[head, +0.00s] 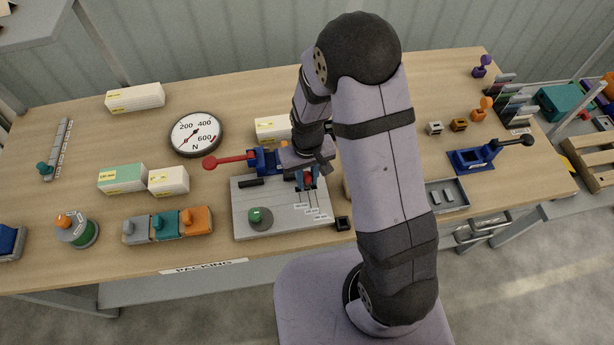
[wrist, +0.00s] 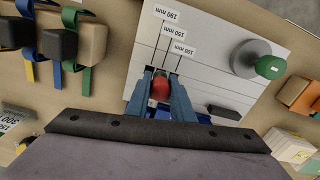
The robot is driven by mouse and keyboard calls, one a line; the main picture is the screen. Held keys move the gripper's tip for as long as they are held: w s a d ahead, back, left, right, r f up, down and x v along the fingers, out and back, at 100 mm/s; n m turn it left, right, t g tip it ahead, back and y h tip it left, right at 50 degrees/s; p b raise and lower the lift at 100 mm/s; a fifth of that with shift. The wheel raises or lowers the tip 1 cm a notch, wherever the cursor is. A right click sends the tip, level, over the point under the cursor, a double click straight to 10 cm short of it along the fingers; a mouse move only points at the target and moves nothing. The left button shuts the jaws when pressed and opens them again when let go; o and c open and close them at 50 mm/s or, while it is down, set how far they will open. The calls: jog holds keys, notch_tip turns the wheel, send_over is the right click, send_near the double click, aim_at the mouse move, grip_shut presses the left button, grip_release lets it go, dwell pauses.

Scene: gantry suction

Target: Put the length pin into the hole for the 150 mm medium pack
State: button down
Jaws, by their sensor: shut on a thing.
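My gripper (head: 307,183) is over the grey plate (head: 244,194) on the bench. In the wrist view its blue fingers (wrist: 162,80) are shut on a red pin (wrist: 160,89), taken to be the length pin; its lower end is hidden. Three labels show on the plate in the wrist view: 190 mm (wrist: 167,13), 150 mm (wrist: 175,31) and 100 mm (wrist: 183,48). Thin lines run from the labels toward the pin. The holes are hidden by the fingers, and I cannot tell whether the pin touches the plate.
A green knob on a grey disc (head: 259,217) stands on the plate's front part. A blue clamp with a red lever (head: 232,160) is behind it. A round gauge (head: 196,134) and white boxes (head: 135,97) stand further left. Grey, teal and orange blocks (head: 167,226) lie left of the plate.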

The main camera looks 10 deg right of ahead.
aim_at(307, 175)
jog(key=shift+f+b, duration=0.5)
jog(key=shift+f, duration=0.3)
jog(key=c, duration=1.5)
grip_release()
jog(key=shift+o, duration=0.2)
jog(key=shift+r, duration=0.1)
jog(key=shift+r, duration=0.1)
jog(key=shift+r+b, duration=0.8)
jog(key=shift+r, duration=2.75)
